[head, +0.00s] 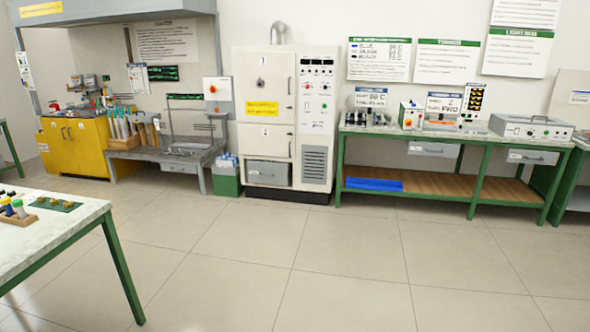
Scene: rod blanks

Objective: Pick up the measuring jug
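I cannot make out a measuring jug in the head view. Small items stand on several benches, but they are too small or far off to identify as a jug. Neither of my grippers is in view, so I cannot see whether they hold anything.
A table (55,240) with green legs stands at the near left. A white oven cabinet (262,75) stands at the back wall. A green-framed bench (440,183) is to its right, a yellow cabinet (70,148) far left. The tiled floor (300,265) between is clear.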

